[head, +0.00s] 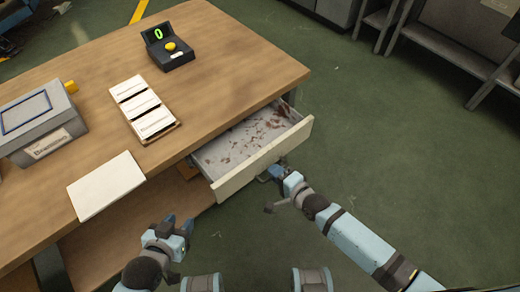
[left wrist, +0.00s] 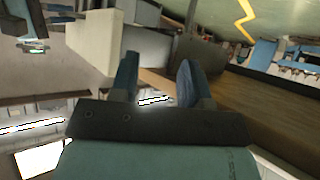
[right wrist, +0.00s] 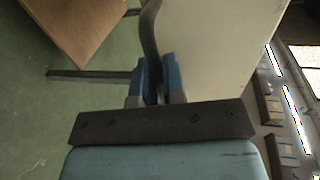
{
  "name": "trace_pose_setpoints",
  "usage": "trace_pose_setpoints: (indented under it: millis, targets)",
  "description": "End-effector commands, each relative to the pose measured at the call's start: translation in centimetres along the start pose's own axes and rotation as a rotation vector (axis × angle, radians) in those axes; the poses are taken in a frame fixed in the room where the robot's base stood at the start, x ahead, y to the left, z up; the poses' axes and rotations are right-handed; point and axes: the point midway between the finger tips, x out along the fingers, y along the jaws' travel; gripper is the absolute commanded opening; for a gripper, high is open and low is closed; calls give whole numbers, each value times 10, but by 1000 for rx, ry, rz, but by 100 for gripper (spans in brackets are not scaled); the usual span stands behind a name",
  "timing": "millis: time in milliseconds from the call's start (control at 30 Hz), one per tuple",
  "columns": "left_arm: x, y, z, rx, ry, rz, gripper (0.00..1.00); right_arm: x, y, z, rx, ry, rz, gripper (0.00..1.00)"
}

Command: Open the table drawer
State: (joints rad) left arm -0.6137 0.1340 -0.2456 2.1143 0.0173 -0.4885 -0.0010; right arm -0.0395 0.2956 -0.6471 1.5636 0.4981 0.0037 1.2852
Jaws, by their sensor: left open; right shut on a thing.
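The table drawer (head: 262,160) is pulled out from under the right part of the wooden table's edge. Its inside is pale with reddish-brown marks and holds no clear object. My right gripper (head: 275,174) is at the drawer's front panel, and in the right wrist view my right gripper (right wrist: 158,85) is shut on the dark drawer handle (right wrist: 150,35) beside the pale front panel (right wrist: 210,45). My left gripper (head: 178,224) is open and empty, in front of the table and left of the drawer; its two blue fingers stand apart in the left wrist view (left wrist: 158,85).
On the wooden table (head: 220,60) stand a black device with a green zero (head: 168,52), a white three-part tray (head: 142,108), a white sheet (head: 106,186) and a grey box (head: 40,122). The green floor right of the table is clear up to grey shelving (head: 450,45).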

Motion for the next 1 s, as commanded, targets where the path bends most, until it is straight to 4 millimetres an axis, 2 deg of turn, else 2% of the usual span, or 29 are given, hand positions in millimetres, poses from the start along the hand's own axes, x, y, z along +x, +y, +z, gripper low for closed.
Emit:
trace_pose_setpoints:
  millis: [33,100,333,533,867,900,1000]
  targets:
    - [-4,1,-5,-6,-5,0,43,-16,0,0,-2,-1,3,0]
    - [-4,1,-5,-11,-11,1,43,-32,4,0,-1,-1,2,0]
    - [-5,1,-6,-23,-22,-1,43,-69,13,0,-2,0,-1,0]
    - [-4,2,-5,-29,-28,-2,43,-80,16,0,0,0,-3,0]
    - [-5,1,-8,-30,-23,-2,43,-81,17,0,0,1,-3,0]
    - [-5,1,-8,-30,-22,-2,43,-81,17,0,0,1,-3,15]
    - [-5,1,-8,-28,-22,-2,43,-81,17,0,0,1,-3,34]
